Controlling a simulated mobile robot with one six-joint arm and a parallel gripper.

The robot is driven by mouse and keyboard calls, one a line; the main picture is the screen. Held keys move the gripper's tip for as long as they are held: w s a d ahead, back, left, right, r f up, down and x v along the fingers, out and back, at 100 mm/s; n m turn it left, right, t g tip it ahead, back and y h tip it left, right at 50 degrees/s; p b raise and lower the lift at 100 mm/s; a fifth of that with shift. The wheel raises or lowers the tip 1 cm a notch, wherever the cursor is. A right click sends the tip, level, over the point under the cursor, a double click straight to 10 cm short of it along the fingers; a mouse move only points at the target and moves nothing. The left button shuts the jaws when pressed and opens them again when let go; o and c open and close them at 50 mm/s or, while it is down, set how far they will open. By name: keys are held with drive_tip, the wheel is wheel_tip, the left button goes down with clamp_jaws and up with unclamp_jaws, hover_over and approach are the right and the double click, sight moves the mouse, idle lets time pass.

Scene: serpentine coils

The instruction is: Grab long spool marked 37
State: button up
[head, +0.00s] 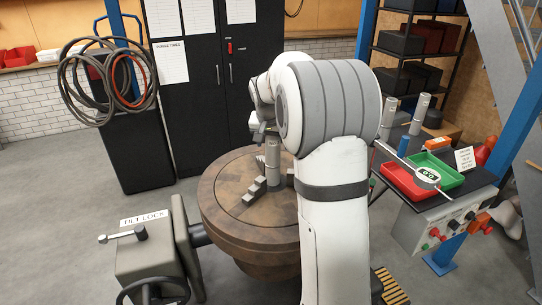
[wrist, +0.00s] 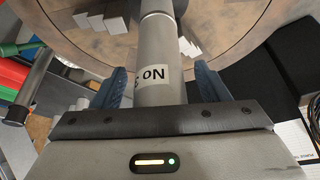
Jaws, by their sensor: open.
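A tall grey cylindrical spool (head: 272,157) stands upright on the round brown turntable (head: 222,215) in the head view. In the wrist view the spool (wrist: 156,45) runs between my two blue fingers. It bears a pale label (wrist: 152,76) with letters that look like an upside-down "No"; the number is not readable. My gripper (wrist: 160,72) is open around the spool, with a finger on each side. I cannot tell whether either finger touches it. In the head view my gripper (head: 262,130) is at the spool's upper part, partly hidden by my arm.
Stepped grey jaw blocks (head: 254,190) surround the spool's base. Two similar grey cylinders (head: 388,120) (head: 420,113) stand on the right bench near red and green trays (head: 408,181). A tilt-lock stand (head: 150,255) is at front left. Black cabinets (head: 205,90) stand behind.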

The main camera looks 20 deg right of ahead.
drive_tip(key=shift+f, duration=0.15)
drive_tip(key=shift+c, duration=0.6)
clamp_jaws()
idle(0.4)
